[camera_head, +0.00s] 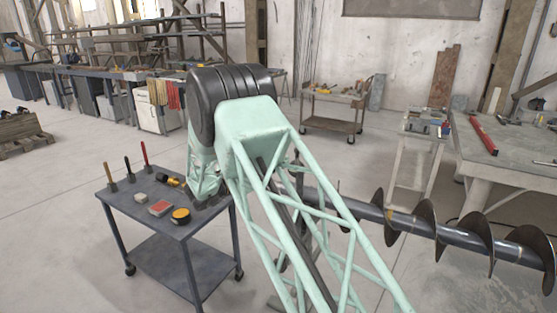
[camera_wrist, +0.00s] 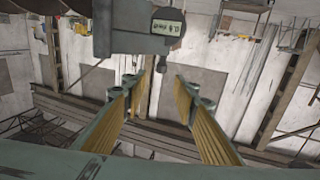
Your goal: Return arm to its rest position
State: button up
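My mint-green lattice arm (camera_head: 262,125) rises through the middle of the head view, with a dark ribbed joint at its upper end. My gripper (camera_wrist: 160,86) shows in the wrist view, with its two yellow-padded fingers spread apart and nothing between them. It cannot be made out clearly in the head view. A grey block with a pale label (camera_wrist: 168,28) is at the top of the wrist view, beyond the fingertips. The wall (camera_wrist: 225,95) fills much of the background there.
A long auger (camera_head: 450,236) extends to the right. A wheeled tool cart (camera_head: 333,97), a pale stand (camera_head: 415,150) and a workbench (camera_head: 510,150) stand behind. Open floor lies at left.

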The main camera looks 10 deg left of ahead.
jog(key=w+d+r+n+y, duration=0.1)
jog(key=d+r+y, duration=0.15)
jog(key=r, duration=0.35)
jog(key=w+d+r+n+t+y, duration=0.1)
jog(key=r+y, duration=0.2)
jog(key=r, duration=0.3)
jog(key=w+d+r+n+y, duration=0.1)
jog(key=w+d+r+y, duration=0.1)
jog(key=r, duration=0.4)
jog(key=s+d+r+n+g+y, duration=0.25)
jog(key=s+d+r+y, duration=0.3)
jog(key=s+r, duration=0.6)
jog(key=s+d+f+g, duration=0.3)
jog(key=s+d, duration=0.5)
jog(key=s, duration=1.3)
jog(key=s+d+f+n+g+h, duration=0.1)
jog(key=s+d+f+g, duration=0.2)
jog(key=s+d, duration=0.6)
jog(key=s+d+f+g+h, duration=0.1)
jog(key=s+d+f+g, duration=0.2)
jog(key=s, duration=2.9)
jog(key=d+f, duration=0.4)
jog(key=d, duration=0.2)
jog(key=shift+s+n, duration=0.35)
